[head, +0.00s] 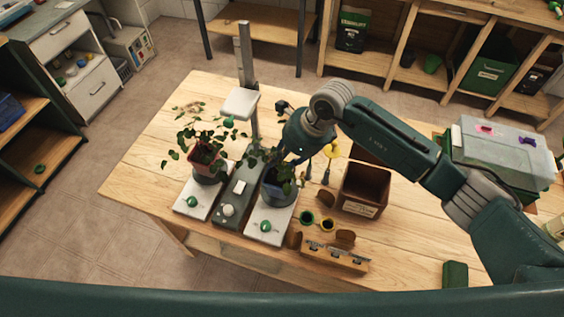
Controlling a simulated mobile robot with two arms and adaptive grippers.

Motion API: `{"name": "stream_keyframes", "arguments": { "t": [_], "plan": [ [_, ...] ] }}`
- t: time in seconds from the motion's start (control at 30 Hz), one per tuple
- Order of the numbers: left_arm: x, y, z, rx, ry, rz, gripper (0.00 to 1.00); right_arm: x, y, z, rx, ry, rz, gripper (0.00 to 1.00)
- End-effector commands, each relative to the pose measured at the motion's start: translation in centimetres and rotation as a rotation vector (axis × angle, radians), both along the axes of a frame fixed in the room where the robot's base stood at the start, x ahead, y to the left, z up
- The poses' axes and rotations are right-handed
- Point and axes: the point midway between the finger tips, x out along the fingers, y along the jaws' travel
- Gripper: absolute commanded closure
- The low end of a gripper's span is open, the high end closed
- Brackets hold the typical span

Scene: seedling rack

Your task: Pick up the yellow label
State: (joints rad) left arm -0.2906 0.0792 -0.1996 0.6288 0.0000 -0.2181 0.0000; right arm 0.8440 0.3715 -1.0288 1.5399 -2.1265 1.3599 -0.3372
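A yellow round-topped piece on a thin stem (331,150), which looks like the yellow label, stands upright near the middle of the wooden table, just left of a brown box. My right arm reaches in from the right, and its gripper (288,162) points down beside the label, to its left, over the plant in the dark pot. The fingers are mostly hidden by the wrist and leaves, so I cannot tell whether they are open or shut. Whether the gripper touches the plant is unclear. My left gripper is not in view.
Two potted plants stand on white bases, the left in a reddish pot (206,160), the right in a dark pot (279,188). The table's left side (140,180) is clear.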

Motion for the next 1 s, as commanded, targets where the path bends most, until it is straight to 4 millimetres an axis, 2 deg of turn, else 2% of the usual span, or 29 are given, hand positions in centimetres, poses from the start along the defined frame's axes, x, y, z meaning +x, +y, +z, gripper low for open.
{"name": "stream_keyframes", "arguments": {
  "t": [0.1,0.27,0.73,0.87,1.0],
  "plan": [
    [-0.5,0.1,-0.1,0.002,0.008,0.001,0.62,0.0,0.0,0.0,0.0,0.0,0.0,0.76],
    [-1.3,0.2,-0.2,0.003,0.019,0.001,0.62,0.0,0.0,0.0,0.001,0.0,0.0,1.0],
    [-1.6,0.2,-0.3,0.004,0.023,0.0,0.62,0.1,0.0,0.3,0.001,-0.002,0.001,1.0],
    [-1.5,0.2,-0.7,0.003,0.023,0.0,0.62,0.1,0.0,1.2,0.002,-0.004,0.001,1.0],
    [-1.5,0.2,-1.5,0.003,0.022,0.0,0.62,0.1,0.0,3.1,0.001,-0.007,0.002,1.0]
  ]
}}
